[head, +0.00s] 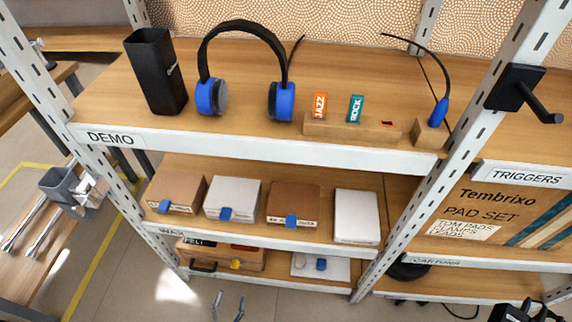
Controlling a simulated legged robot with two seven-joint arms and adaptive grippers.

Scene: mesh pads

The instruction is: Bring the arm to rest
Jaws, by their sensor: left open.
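My left gripper (229,306) is at the bottom edge, left of the middle. Only its two slim grey fingers show, apart, with bare floor between them. It is open and empty, in front of the lowest shelf and touching nothing. The rest of my left arm is out of the picture. I cannot make out my right gripper. A dark shape (518,313) at the bottom right corner is cut off, and I cannot tell what it is.
The shelf rack (262,142) stands ahead, with headphones (245,70), a black holder (156,72) and several boxes (294,204). A black hook (515,88) juts from the right post. A wooden bench (40,235) is at left. Floor (130,285) at lower left is clear.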

